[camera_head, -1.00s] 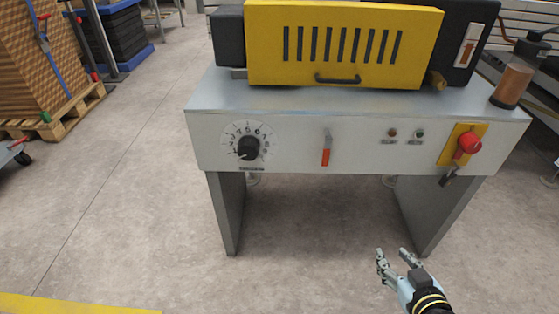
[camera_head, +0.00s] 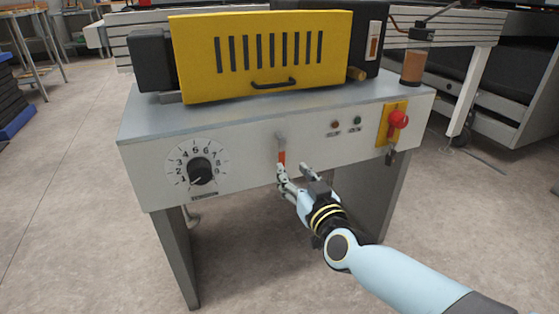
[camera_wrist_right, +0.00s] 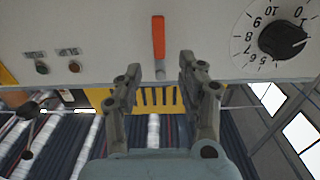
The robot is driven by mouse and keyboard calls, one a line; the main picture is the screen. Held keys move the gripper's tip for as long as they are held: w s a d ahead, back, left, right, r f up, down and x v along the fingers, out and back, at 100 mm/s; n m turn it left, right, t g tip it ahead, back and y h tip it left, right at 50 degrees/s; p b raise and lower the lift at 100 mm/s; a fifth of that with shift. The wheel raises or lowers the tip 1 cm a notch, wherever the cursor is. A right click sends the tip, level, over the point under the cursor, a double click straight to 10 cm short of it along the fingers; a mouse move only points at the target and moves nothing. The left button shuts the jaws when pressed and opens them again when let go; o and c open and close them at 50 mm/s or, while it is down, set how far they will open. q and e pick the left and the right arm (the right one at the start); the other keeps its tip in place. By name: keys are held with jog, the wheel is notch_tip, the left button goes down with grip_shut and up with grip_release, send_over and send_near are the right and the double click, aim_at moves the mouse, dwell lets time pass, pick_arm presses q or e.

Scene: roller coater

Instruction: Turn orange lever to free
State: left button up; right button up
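The orange lever (camera_head: 281,157) is on the front panel of the grey machine (camera_head: 240,150), hanging down from a grey mount. In the right wrist view the lever (camera_wrist_right: 158,38) stands just beyond the fingertips, a little left of the middle of the gap. My right gripper (camera_head: 293,171) is open and empty, close below the lever. In the wrist view the right gripper's fingers (camera_wrist_right: 173,72) are apart with nothing between them. In the head view the left fingertip nearly overlaps the lever's lower end; contact cannot be told. My left gripper is not in view.
A dial (camera_head: 200,170) is left of the lever. A yellow cover (camera_head: 262,60) with a handle sits on top. The floor in front is free.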

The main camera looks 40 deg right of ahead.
aim_at(282, 158)
jog(key=b+x, duration=0.1)
jog(key=x, duration=0.5)
jog(key=shift+w+f, duration=0.2)
jog(key=shift+w, duration=0.05)
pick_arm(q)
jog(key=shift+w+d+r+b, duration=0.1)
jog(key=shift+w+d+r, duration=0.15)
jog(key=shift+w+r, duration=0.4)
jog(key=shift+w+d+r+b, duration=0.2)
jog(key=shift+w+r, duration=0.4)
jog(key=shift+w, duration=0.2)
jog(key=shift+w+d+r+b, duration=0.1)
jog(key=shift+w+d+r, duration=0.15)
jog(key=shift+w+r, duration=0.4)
pick_arm(e)
jog(key=shift+w+d+r, duration=0.1)
jog(key=shift+w+d, duration=0.1)
jog(key=shift+w, duration=0.45)
